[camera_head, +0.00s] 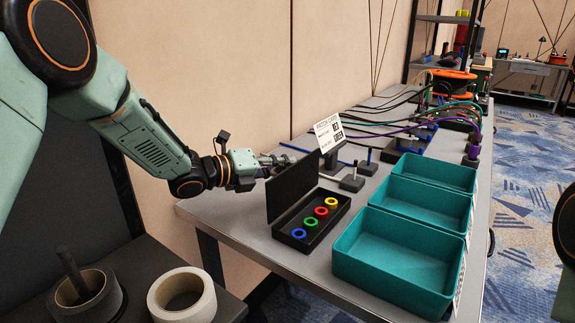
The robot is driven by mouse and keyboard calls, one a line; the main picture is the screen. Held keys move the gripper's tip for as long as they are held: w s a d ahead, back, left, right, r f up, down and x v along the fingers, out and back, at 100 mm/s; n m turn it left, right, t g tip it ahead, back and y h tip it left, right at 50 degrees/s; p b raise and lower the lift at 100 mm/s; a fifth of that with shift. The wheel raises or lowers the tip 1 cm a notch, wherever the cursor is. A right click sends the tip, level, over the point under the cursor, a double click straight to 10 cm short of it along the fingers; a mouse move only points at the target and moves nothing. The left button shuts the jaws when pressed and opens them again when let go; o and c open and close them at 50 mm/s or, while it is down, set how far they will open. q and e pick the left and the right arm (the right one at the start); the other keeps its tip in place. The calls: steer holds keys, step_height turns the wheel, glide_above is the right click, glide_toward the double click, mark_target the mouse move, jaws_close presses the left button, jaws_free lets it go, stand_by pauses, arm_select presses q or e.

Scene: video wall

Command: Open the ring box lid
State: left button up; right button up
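The black ring box (318,236) sits on the grey table, with a row of blue, green, red and yellow rings (321,211) inside. Its black lid (292,186) stands up along the box's left long side, so the box is open. My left gripper (278,160) is just behind the upper edge of the lid. Its fingers are small and partly hidden by the lid; I cannot tell whether they touch it or how far apart they are.
Teal bins (395,262) stand in a row right of the box. A sign card (329,133) and small black peg stands (352,181) are behind it. Cables (400,125) run across the back of the table. Tape rolls (181,297) lie at the lower left.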

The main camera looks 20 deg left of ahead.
arm_select(q)
steer(key=shift+w+f, duration=0.15)
steer(key=shift+w, duration=0.05)
steer(key=shift+s+a, duration=0.15)
steer(key=shift+s, duration=0.15)
steer(key=shift+c, duration=0.3)
jaws_close()
